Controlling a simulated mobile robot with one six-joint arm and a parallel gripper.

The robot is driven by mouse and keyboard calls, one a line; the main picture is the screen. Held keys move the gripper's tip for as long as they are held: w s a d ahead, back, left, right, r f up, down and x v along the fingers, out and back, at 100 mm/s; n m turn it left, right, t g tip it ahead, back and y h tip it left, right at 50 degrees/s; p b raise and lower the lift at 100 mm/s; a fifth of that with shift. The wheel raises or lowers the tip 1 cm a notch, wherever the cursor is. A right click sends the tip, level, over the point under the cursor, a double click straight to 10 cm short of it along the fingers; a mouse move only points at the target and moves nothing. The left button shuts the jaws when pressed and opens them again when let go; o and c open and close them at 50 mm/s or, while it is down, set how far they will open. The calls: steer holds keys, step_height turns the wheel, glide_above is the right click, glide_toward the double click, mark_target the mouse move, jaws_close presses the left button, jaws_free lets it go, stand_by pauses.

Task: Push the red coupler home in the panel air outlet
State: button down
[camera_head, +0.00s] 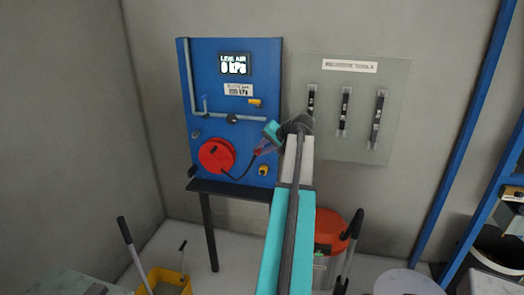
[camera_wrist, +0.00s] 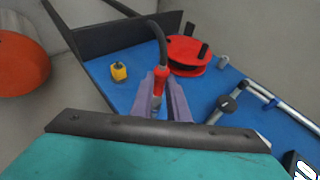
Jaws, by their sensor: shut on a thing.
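The red coupler (camera_wrist: 159,82) is between the two purple-grey fingers of my gripper (camera_wrist: 160,98), which is shut on it. A dark hose leaves the coupler's far end. In the head view, my gripper (camera_head: 265,147) is in front of the right side of the blue panel (camera_head: 225,75), and the red coupler (camera_head: 257,152) shows small at its fingers. A grey pipe (camera_head: 252,119) runs across the panel and ends just above my gripper. The air outlet itself is not clearly seen; whether the coupler touches it, I cannot tell.
A red hose reel (camera_head: 216,155) sits low on the panel, with the dark hose looping from it. A yellow fitting (camera_head: 263,171) is below my gripper. The pipe has a dark round valve (camera_head: 231,119). A tool board (camera_head: 360,100) hangs to the right. The display (camera_head: 235,64) reads 0 kPa.

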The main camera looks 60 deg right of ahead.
steer(key=shift+w+d, duration=0.3)
steer(key=shift+d, duration=0.6)
steer(key=c, duration=1.6)
jaws_free()
steer(key=shift+c, duration=0.2)
steer(key=b+v, duration=0.3)
steer(key=v, duration=1.1)
